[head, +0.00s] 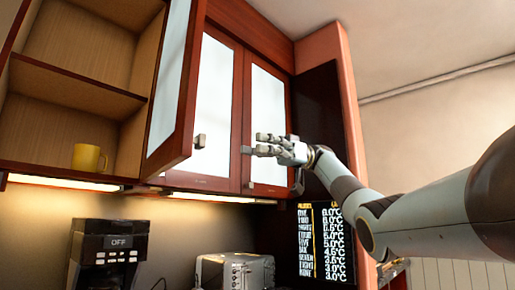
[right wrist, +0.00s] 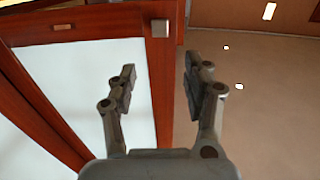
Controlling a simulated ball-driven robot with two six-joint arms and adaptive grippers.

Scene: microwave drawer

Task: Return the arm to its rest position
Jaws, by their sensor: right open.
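My right gripper (head: 262,145) is raised in front of the closed cabinet doors in the head view, at the height of their handles. It is open and empty. The right wrist view also shows the open fingers (right wrist: 158,82) apart, with nothing between them. There, a red-framed door with a white panel (right wrist: 80,95) fills the left side, with a square handle (right wrist: 160,28) beyond the fingertips. My right arm (head: 420,215) reaches in from the right of the head view. My left gripper is out of view.
A cabinet door (head: 172,85) stands open at the left, beside shelves (head: 70,95) with a yellow mug (head: 88,158). Below are a coffee maker (head: 108,255), a toaster (head: 235,271) and a dark panel with a text display (head: 320,245). Open wall space lies at the right.

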